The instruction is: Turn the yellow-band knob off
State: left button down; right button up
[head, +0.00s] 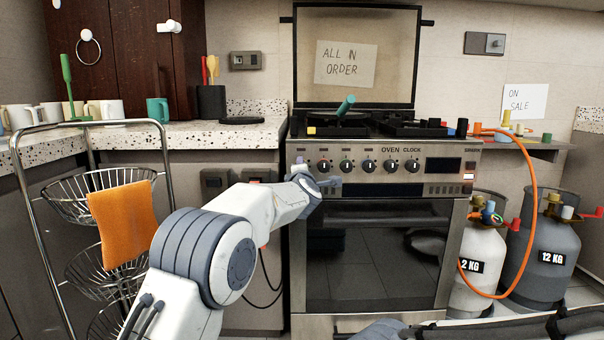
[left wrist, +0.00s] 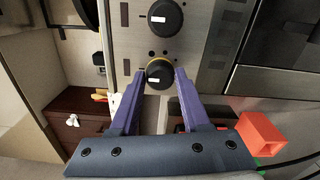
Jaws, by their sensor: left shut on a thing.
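The yellow-band knob (left wrist: 160,72) is round and black, with a thin yellow edge and a short white mark. In the head view it is the leftmost knob (head: 323,166) on the stove's front panel. My left gripper (head: 317,172) reaches it from the left. In the left wrist view its purple fingers (left wrist: 160,76) stand one on each side of the knob, shut on it. The white mark lies towards the left of that view, like the mark on the neighbouring black knob (left wrist: 165,18). My right gripper is not in view.
More knobs (head: 368,166) and a clock display run along the panel. A green-handled pan (head: 345,107) stands on the hob. A wire rack with an orange towel (head: 123,222) is at the left. Gas cylinders (head: 553,240) with an orange hose stand at the right.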

pick_arm(q)
jog(key=shift+f, duration=0.1)
dwell(0.3)
jog(key=shift+c, duration=1.9)
grip_release()
jog(key=s, duration=1)
jog(key=shift+s, duration=0.25)
